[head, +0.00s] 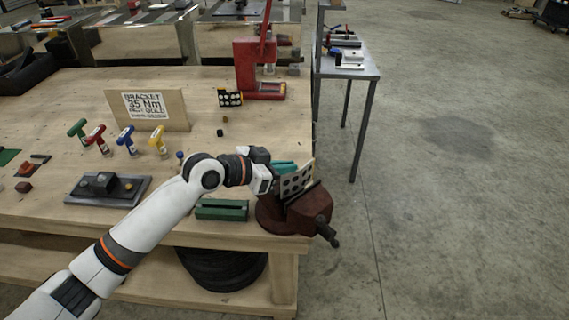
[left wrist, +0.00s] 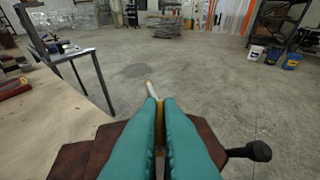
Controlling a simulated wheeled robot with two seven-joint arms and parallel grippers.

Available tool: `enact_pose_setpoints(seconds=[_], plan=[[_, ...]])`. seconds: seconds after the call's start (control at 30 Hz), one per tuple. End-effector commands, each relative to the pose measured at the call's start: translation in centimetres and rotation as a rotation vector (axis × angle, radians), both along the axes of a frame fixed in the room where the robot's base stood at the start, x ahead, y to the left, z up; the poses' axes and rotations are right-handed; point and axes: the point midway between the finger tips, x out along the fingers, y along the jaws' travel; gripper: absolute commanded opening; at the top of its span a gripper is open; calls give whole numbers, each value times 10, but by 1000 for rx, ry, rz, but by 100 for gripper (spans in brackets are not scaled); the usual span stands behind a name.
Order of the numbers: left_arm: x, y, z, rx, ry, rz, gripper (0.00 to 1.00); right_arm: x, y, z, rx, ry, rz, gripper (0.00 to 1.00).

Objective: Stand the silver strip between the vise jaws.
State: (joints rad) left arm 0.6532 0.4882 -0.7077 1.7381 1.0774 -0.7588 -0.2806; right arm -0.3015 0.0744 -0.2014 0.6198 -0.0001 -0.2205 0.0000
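The silver strip (head: 297,181), a thin plate with dark round holes, stands on edge at the vise (head: 313,208), slightly tilted in the picture. Its lower edge is at the dark jaws; I cannot tell whether it touches their bottom. My left gripper (head: 284,166) reaches in from the left, its teal fingers at the strip's upper left part. In the left wrist view the fingers (left wrist: 160,125) are close together with a thin tan edge between them, above the red-brown vise (left wrist: 90,150). My right gripper is not in view.
A green block (head: 222,209) lies left of the vise. T-handled tools (head: 127,138), a lettered sign board (head: 148,110), a dark tray (head: 107,190) and a red press (head: 258,68) are on the bench. The vise handle (head: 327,233) sticks out over the bench's right edge. Open floor lies beyond.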

Motion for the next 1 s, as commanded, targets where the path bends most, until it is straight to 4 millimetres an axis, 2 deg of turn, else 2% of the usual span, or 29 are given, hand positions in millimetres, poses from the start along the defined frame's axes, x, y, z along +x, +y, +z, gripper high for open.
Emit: enact_pose_setpoints(seconds=[0.03,0.5,0.93,1.0], plan=[[0,0,-7,-1,-1,0,0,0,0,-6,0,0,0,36],[0,0,-42,-2,-2,1,0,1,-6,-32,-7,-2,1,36],[0,0,-47,-1,-2,1,0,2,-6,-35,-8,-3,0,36],[0,0,-47,-1,-2,1,13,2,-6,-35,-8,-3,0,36]])
